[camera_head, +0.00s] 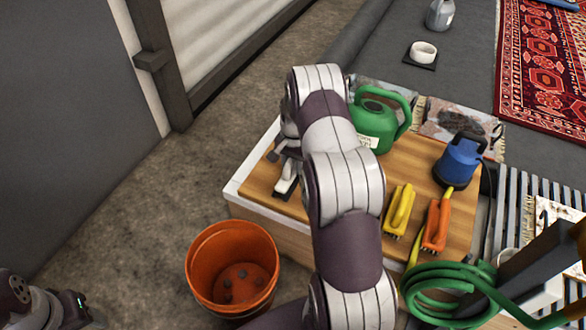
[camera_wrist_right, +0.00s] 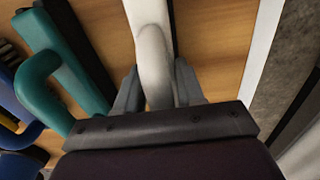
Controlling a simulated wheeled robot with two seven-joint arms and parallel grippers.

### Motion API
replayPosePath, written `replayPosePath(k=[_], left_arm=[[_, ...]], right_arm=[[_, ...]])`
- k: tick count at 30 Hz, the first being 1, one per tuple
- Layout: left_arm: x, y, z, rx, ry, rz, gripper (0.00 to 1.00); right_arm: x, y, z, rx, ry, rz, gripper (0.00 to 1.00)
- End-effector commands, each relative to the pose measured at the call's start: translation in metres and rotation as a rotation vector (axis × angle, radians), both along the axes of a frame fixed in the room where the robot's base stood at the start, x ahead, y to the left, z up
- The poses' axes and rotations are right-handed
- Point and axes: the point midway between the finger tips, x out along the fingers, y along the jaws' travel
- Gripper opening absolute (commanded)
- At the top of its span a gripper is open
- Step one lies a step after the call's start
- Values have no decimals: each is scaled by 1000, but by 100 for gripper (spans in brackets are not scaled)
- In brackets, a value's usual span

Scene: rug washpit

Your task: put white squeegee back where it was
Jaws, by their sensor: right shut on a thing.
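The white squeegee (camera_head: 287,178) is at the left part of the wooden-topped bench (camera_head: 412,157), partly hidden by my right arm. In the right wrist view its pale handle (camera_wrist_right: 153,60) runs between the two fingers of my right gripper (camera_wrist_right: 155,92). My right gripper (camera_head: 286,156) is shut on this handle, low over the wooden top. I cannot tell whether the squeegee touches the wood. Part of my left arm shows at the bottom left of the head view, but its gripper fingers do not show.
A green watering can (camera_head: 376,122) stands close right of my right arm. A yellow brush (camera_head: 399,210), an orange brush (camera_head: 436,223) and a blue pump (camera_head: 459,160) are farther right. An orange bucket (camera_head: 232,268) stands on the floor in front. A green hose (camera_head: 440,275) is coiled at lower right.

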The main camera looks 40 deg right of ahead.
Motion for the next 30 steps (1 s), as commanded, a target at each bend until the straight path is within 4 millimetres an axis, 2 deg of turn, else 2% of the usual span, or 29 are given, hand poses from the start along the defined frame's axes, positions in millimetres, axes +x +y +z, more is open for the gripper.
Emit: replayPosePath(k=[8, 9, 10, 11, 20, 23, 30], left_arm=[[0, 0, 1, 0, -1, 0, 53], [0, 0, 2, 0, -1, 0, 53], [0, 0, 2, 0, -1, 0, 53], [0, 0, 2, 0, -1, 0, 53], [0, 0, 3, 0, -1, 0, 53], [0, 0, 16, 0, -1, 0, 53], [0, 0, 51, 0, -1, 0, 53]], right_arm=[[0, 0, -1, 0, -1, 0, 0], [0, 0, -1, 0, -1, 0, 51], [0, 0, 0, 0, -1, 0, 60], [0, 0, 0, 0, -1, 0, 63], [1, 0, 3, -2, -3, 0, 63], [1, -1, 24, -3, -5, 0, 63], [-1, -1, 89, -1, -4, 0, 63]])
